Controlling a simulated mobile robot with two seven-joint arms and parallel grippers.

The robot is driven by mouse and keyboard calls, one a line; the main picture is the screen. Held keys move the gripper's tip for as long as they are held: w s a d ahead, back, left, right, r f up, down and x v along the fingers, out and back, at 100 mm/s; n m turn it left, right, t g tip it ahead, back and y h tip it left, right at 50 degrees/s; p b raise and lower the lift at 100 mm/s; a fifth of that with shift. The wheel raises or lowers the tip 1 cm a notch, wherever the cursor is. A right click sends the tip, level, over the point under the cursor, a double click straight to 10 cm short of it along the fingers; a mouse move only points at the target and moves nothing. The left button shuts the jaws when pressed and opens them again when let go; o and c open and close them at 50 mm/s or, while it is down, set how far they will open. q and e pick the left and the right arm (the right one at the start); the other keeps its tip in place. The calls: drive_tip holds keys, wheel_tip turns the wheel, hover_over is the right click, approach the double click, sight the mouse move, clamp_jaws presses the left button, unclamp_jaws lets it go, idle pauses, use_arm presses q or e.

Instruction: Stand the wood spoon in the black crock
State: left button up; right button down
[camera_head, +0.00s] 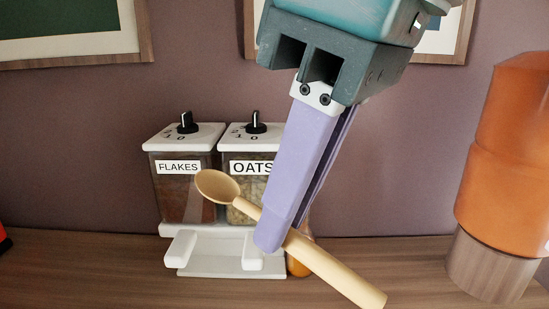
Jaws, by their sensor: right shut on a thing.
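The wood spoon (338,273) is pale, with its bowl at the upper left and its handle slanting down to the lower right. My right gripper (277,240) has purple fingers and is shut on the spoon's handle. It holds the spoon tilted in front of the cereal dispenser. The near finger hides part of the handle and most of the other finger. The black crock is not in view. My left gripper is not in view.
A white dispenser holds a FLAKES bin (184,193) and an OATS bin (238,212), with a white tray (225,262) below. An orange object with a wood-coloured base (492,270) stands at the right. An amber item is partly hidden behind the spoon.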

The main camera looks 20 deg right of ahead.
drive_tip(key=a+f+n+g+y+b, duration=0.1)
drive_tip(key=a+f+n+y+b, duration=0.3)
drive_tip(key=a+n+y, duration=0.45)
drive_tip(key=w+d+f+m+t+y+b, duration=0.1)
drive_tip(key=w+f+y+b, duration=0.1)
drive_tip(key=f+b, duration=0.4)
drive_tip(key=w+d+f+t+y+b, duration=0.2)
drive_tip(key=f+y+b, duration=0.2)
drive_tip(key=f, duration=0.5)
drive_tip(key=b, duration=0.2)
drive_tip(key=shift+w+d+m+t+b, duration=0.15)
drive_tip(key=shift+w+m+t+b, duration=0.15)
drive_tip(key=shift+m+b, duration=0.1)
drive_tip(key=c, duration=0.8)
unclamp_jaws()
drive_tip(key=shift+o, duration=0.2)
